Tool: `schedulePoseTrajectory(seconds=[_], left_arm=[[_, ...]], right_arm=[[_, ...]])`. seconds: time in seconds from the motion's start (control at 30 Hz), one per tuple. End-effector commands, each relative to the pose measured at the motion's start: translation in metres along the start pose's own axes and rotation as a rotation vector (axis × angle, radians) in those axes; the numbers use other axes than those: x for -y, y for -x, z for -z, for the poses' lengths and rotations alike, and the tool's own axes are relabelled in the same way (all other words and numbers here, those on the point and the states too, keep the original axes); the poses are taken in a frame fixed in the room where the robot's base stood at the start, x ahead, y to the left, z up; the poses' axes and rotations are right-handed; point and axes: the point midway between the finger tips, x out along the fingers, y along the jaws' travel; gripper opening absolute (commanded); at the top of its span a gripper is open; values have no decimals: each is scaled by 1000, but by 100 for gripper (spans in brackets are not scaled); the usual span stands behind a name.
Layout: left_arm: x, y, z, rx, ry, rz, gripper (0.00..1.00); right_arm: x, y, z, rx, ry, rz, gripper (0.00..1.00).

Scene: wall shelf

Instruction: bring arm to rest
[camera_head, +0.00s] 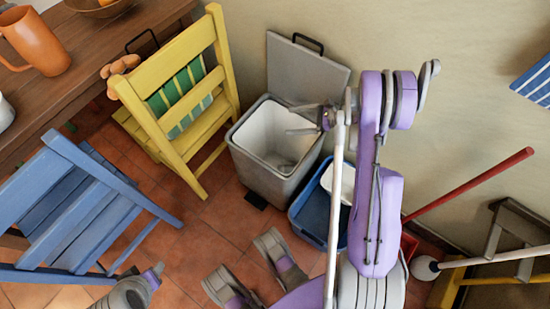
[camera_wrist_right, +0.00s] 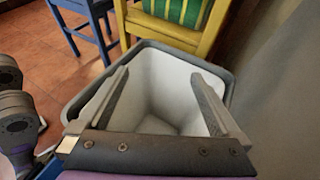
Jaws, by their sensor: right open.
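My right arm reaches up and over from the lower right in the head view. Its right gripper (camera_head: 289,119) is open and empty, with both fingers over the mouth of the grey bin (camera_head: 262,168). In the right wrist view the two fingers of the gripper (camera_wrist_right: 160,74) are spread wide, and the bin's white inner liner (camera_wrist_right: 165,88) shows between them. No object is between the fingers.
The bin's lid (camera_head: 308,72) stands open against the wall. A blue tub (camera_head: 311,222) is right of the bin. A yellow chair (camera_head: 178,82), blue chair (camera_head: 75,215) and wooden table (camera_head: 90,40) are left. A red-handled pole (camera_head: 470,184) leans at right.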

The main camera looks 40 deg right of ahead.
Motion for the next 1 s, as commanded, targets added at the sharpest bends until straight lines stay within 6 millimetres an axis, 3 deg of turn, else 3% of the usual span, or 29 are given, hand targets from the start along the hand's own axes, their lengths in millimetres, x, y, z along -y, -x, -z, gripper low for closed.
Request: schedulePoseTrajectory(seconds=[0.2, 0.73, 0.87, 1.0], left_arm=[[0, 5, 1, -1, 0, 0, 50], [0, 5, 1, -1, 0, 0, 50], [0, 5, 1, -1, 0, 0, 50], [0, 5, 1, -1, 0, 0, 50]], right_arm=[[0, 23, 0, 0, 1, 0, 100], [0, 24, 0, -1, 2, -1, 100], [-5, 15, -10, -33, 43, -16, 100], [-27, -11, -36, -143, 195, -70, 100]])
